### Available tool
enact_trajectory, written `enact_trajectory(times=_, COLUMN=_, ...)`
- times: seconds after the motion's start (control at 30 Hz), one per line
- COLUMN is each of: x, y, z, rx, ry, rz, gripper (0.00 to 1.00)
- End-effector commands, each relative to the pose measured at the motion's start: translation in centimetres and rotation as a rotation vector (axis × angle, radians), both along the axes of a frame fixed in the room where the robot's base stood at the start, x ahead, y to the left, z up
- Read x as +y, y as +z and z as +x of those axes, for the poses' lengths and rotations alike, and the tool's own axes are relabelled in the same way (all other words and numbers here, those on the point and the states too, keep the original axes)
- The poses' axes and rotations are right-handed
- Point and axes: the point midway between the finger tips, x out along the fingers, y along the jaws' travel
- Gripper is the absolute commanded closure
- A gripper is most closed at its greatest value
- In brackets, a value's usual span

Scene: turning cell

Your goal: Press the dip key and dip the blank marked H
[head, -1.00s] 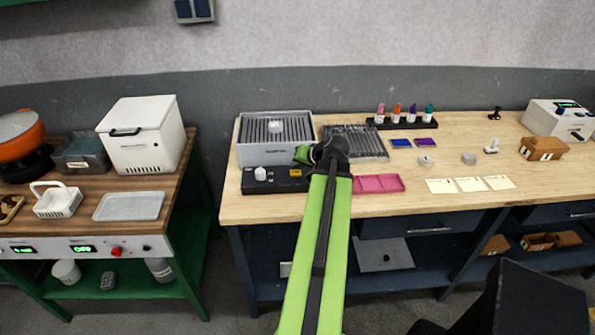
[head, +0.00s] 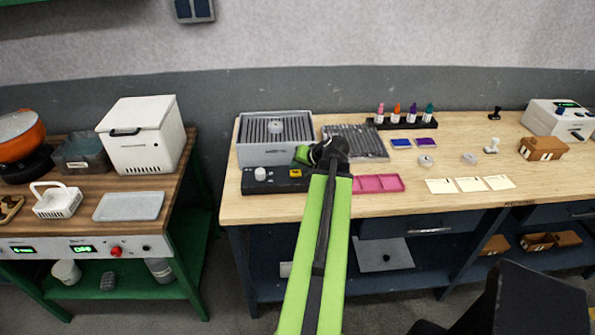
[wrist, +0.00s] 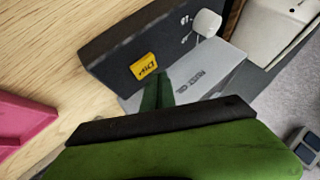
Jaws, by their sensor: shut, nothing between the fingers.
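The yellow dip key (head: 295,173) sits on a black control panel (head: 277,186) at the front of a grey slatted unit. In the wrist view the key (wrist: 143,67) shows dark lettering, and my gripper (wrist: 157,95) is shut and empty close beside it. I cannot tell whether the fingers touch the key or panel. In the head view my gripper (head: 303,155) is just above the panel, partly hidden by my arm. A round grey blank (head: 427,160) and another (head: 470,159) lie on the wooden bench. Their markings are too small to read.
The slatted unit (head: 244,152) has a round piece on top. A ribbed grey rack (head: 360,143), a pink tray (head: 380,183), a bottle row (head: 404,122) and paper cards (head: 470,184) share the bench. A white knob (head: 260,173) stands on the panel's left.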

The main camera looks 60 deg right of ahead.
Motion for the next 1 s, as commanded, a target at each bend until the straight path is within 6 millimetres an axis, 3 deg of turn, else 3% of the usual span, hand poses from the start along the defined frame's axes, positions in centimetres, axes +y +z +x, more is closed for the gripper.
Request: enact_trajectory(times=1.0, x=0.0, y=-1.3, z=-0.1, rx=0.000, ry=0.000, rz=0.000, gripper=1.00)
